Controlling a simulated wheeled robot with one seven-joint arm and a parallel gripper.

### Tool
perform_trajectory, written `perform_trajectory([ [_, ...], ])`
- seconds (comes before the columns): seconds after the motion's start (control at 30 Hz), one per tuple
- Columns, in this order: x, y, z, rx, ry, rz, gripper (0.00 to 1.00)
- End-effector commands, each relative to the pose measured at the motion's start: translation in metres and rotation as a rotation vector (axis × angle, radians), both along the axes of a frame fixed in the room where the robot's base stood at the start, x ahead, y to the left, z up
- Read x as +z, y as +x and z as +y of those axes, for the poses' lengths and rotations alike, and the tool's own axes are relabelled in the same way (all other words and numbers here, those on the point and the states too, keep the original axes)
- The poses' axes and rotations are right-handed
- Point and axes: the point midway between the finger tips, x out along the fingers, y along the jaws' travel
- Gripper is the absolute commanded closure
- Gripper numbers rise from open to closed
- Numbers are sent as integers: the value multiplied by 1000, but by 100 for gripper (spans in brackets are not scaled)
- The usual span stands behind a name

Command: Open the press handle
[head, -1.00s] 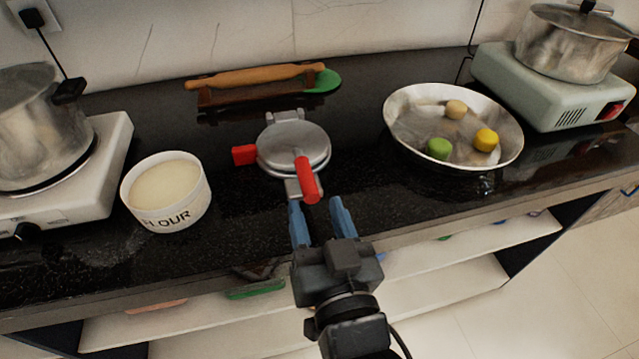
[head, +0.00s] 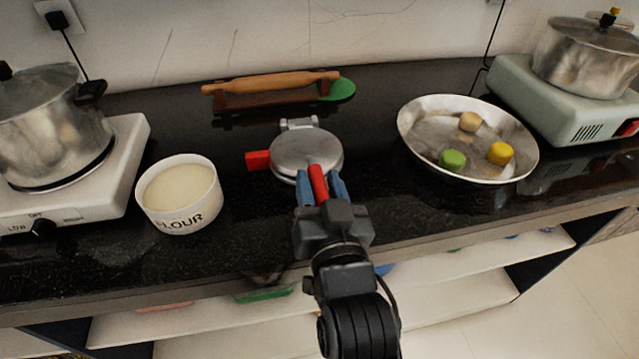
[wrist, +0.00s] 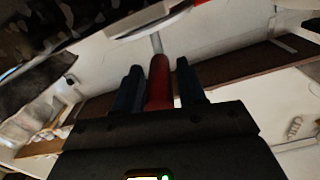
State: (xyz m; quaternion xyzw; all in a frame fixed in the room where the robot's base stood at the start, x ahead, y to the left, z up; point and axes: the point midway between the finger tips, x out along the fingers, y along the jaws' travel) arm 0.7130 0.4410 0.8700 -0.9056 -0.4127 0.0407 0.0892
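The round silver press (head: 306,153) lies closed on the dark counter. One red handle (head: 257,161) sticks out at its left side. The press handle with the red grip (head: 317,180) lies over the press's front, pointing toward me. My gripper (head: 322,190) is at the front of the press with its blue fingers on both sides of this red grip. In the wrist view, the red grip (wrist: 159,82) stands between the two fingers of my gripper (wrist: 163,85), with a visible gap on both sides. The gripper is open. The grip's near end is hidden behind the gripper body.
A white flour bowl (head: 180,213) stands left of the press. A steel pan (head: 420,112) with coloured dough balls stands to the right. A rolling pin (head: 270,84) on a rack lies behind. Stoves with pots stand at both sides. The counter's front edge passes below my gripper.

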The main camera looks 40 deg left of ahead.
Motion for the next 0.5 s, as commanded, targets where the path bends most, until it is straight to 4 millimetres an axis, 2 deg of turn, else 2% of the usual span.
perform_trajectory([
  [0.07,0,0,0,0,0,0,68],
  [0.4,0,0,0,0,0,0,100],
  [0.5,0,0,0,0,0,0,100],
])
